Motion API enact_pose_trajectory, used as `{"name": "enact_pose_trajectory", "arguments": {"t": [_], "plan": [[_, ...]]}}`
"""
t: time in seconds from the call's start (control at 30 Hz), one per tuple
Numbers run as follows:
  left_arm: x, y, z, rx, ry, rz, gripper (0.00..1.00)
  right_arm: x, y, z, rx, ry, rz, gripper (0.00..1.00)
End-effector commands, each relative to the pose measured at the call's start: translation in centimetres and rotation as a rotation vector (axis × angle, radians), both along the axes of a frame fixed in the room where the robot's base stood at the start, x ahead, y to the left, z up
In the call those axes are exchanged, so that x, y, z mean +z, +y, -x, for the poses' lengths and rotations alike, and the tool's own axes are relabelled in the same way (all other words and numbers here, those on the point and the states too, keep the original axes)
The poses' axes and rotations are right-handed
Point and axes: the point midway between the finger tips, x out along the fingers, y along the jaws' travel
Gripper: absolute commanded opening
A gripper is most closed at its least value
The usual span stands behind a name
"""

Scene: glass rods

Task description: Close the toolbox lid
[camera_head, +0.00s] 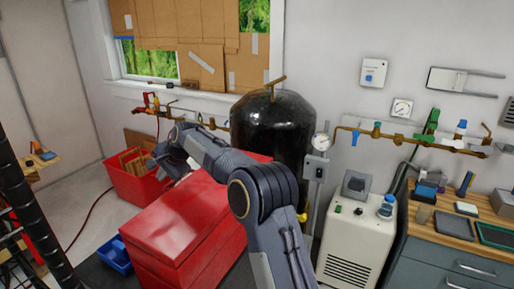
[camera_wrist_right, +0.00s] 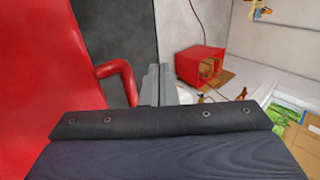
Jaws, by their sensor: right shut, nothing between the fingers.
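The red toolbox (camera_head: 190,235) stands at the lower middle of the head view. Its broad red lid (camera_head: 180,212) lies over the body; my right arm crosses in front of part of it, and I cannot tell if the lid is fully down. My right gripper (camera_head: 168,162) is at the toolbox's far left side, its tips partly hidden. In the right wrist view its grey fingers (camera_wrist_right: 159,84) are together and empty, beside a red handle (camera_wrist_right: 122,78) on a large red surface (camera_wrist_right: 50,75). I cannot tell if they touch it. My left gripper is out of view.
An open red crate (camera_head: 137,187) stands on the floor at the back left, with a blue bin (camera_head: 115,256) nearer. A black tank (camera_head: 275,130) stands close behind the toolbox. A white cabinet (camera_head: 350,240) and workbench (camera_head: 452,228) are at right.

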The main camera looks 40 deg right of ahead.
Motion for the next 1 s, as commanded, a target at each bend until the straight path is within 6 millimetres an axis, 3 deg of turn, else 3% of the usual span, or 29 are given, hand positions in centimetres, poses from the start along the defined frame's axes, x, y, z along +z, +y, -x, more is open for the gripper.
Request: {"name": "enact_pose_trajectory", "arguments": {"t": [0.2,0.7,1.0], "plan": [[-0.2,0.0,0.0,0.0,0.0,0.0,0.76,-0.9,0.0,0.1,0.001,-0.001,-0.001,0.0],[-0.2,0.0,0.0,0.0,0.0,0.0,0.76,-0.9,0.0,0.1,0.0,-0.002,-0.001,0.0],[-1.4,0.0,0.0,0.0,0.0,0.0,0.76,2.0,-1.1,2.4,-0.001,-0.006,0.0,0.0]]}}
